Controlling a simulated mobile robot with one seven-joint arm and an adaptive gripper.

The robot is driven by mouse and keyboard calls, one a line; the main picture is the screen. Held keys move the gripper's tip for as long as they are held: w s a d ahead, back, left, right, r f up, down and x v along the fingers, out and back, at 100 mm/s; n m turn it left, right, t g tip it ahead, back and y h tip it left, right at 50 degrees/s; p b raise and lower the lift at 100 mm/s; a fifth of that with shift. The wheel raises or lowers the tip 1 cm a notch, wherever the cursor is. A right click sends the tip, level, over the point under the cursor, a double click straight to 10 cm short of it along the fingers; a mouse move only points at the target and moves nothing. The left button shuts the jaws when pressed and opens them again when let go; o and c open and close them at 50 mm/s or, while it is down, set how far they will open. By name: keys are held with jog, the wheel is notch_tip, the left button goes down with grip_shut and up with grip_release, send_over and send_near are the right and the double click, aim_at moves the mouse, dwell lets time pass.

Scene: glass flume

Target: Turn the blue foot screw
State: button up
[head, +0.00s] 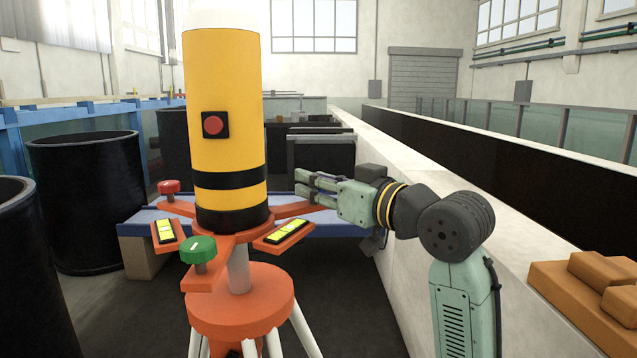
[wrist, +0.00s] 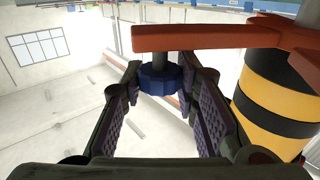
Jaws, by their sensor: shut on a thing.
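The blue foot screw (wrist: 160,79) is a knurled knob on a dark stem at the end of an orange arm of the tribrach (wrist: 215,36). In the wrist view it sits between the two ridged finger pads of my gripper (head: 306,185), which is shut on it. In the head view my gripper reaches in from the right, level, and its fingers mostly hide the blue screw. The orange tribrach (head: 218,236) carries a yellow cylinder (head: 222,100) with black bands. A green foot screw (head: 198,250) is at the front and a red one (head: 169,187) at the back left.
Two yellow-green level vials (head: 281,232) (head: 165,231) lie on the tribrach. It stands on an orange tripod head (head: 240,302) with white legs. A white ledge (head: 440,180) runs behind my arm. Black tubs (head: 88,200) stand at left; orange blocks (head: 590,285) lie at right.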

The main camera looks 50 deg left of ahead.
jog(key=shift+n+g, duration=0.4)
jog(key=shift+g, duration=0.2)
grip_shut()
jog(key=n+g, duration=0.2)
jog(key=g, duration=0.1)
jog(key=shift+h, duration=0.4)
jog(key=n+g+h, duration=0.1)
jog(key=n+g, duration=0.1)
jog(key=g, duration=0.1)
jog(key=n+g+h, duration=0.2)
jog(key=g, duration=0.1)
jog(key=shift+r+n+g, duration=0.1)
jog(key=shift+n+g, duration=0.2)
jog(key=shift+g, duration=0.1)
jog(key=n+g+h, duration=0.3)
jog(key=h, duration=0.1)
jog(key=shift+n+g+h, duration=1.2)
jog(key=shift+n+h, duration=0.5)
jog(key=shift+h, duration=0.5)
jog(key=o, duration=1.1)
grip_release()
jog(key=shift+o, duration=0.2)
